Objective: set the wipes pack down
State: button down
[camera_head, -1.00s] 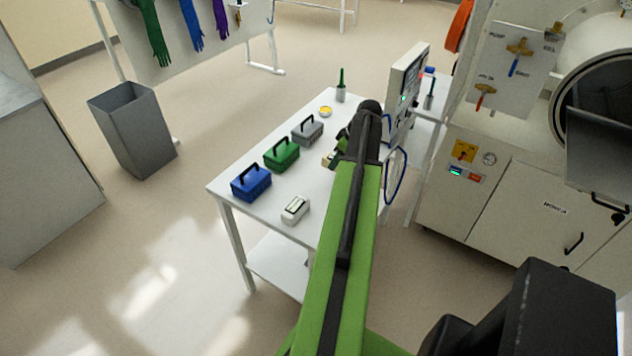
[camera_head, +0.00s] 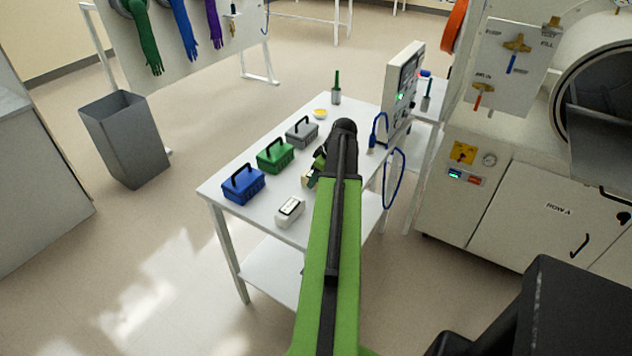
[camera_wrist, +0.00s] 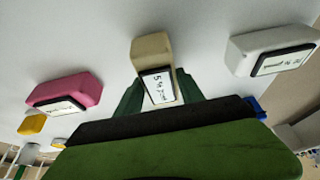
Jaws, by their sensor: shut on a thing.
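The wipes pack, which I take to be the beige block with a white label (camera_wrist: 152,57), sits between the green fingers of my gripper (camera_wrist: 158,92) in the wrist view. My gripper is shut on it. In the head view, a small beige part of the pack (camera_head: 307,181) shows at my gripper (camera_head: 315,172), over the white table (camera_head: 262,222). My arm hides part of this area. I cannot tell whether the pack touches the tabletop. The label is too blurred to read surely.
A white labelled pack (camera_head: 290,212) lies nearer the table's front edge. Blue (camera_head: 243,185), green (camera_head: 275,156) and grey (camera_head: 302,132) toolboxes line the left side. A pink pack (camera_wrist: 65,92) lies at left in the wrist view. A yellow dish (camera_head: 320,114) sits farther back.

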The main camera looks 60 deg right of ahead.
jog(key=shift+f, duration=0.2)
jog(key=c, duration=0.7)
grip_release()
jog(key=p+v, duration=1.1)
jog(key=v, duration=0.1)
jog(key=shift+r, duration=0.25)
